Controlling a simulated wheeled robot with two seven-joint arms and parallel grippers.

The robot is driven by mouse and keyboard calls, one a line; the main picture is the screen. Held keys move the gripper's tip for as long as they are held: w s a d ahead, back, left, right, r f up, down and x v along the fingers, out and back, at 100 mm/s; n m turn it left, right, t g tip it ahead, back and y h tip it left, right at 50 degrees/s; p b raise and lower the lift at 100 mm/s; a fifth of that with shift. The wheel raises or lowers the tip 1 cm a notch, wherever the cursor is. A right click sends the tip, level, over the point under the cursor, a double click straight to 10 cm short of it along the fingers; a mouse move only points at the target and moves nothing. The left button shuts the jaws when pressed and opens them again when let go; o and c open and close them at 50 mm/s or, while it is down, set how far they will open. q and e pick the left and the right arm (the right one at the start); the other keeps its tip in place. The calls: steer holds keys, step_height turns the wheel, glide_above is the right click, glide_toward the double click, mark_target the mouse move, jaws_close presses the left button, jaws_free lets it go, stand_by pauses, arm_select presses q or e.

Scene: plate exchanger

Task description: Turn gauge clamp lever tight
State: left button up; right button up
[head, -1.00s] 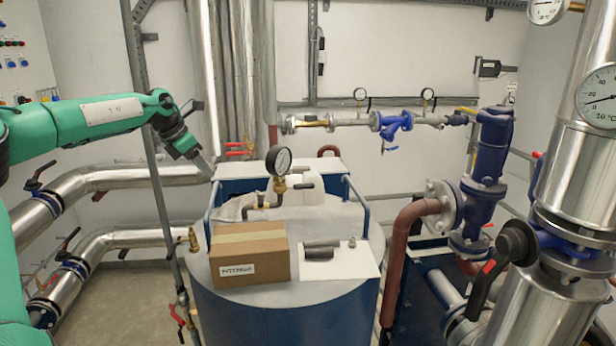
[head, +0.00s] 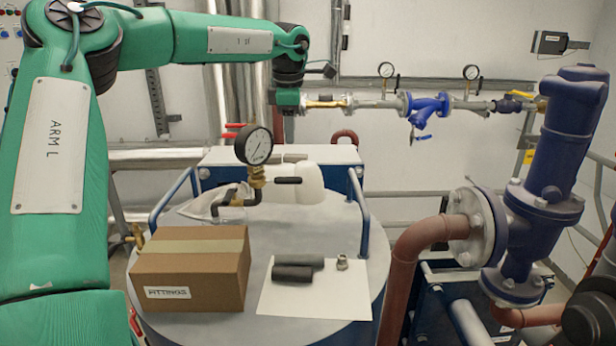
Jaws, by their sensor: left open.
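A round pressure gauge (head: 254,146) with a white dial and black rim stands on a brass fitting (head: 256,178) on top of the blue tank. A short black lever (head: 288,180) sticks out to the right of the fitting. I cannot tell which is the clamp lever. My left gripper (head: 288,118) is beyond and above the gauge, a little to its right in the picture. It is open, touching neither the gauge nor the levers; its fingers are small and hard to make out. My right gripper is not in view.
A cardboard box (head: 192,268) and a white sheet (head: 318,300) with dark cylinders (head: 297,267) and a small metal fitting (head: 342,262) lie on the tank top. Blue rails (head: 361,208) flank it. Pipes crowd the right.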

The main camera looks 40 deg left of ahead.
arm_select(q)
steer(key=s, duration=0.1)
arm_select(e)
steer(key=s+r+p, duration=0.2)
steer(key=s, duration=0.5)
arm_select(q)
steer(key=p, duration=0.2)
glide_above(289, 178)
step_height(289, 178, down, 8)
step_height(289, 178, down, 3)
steer(key=shift+s+d+f+p, duration=0.1)
steer(key=shift+f+p, duration=0.05)
steer(key=shift+p, duration=0.35)
steer(key=shift+f, duration=0.75)
steer(key=c, duration=0.7)
jaws_close()
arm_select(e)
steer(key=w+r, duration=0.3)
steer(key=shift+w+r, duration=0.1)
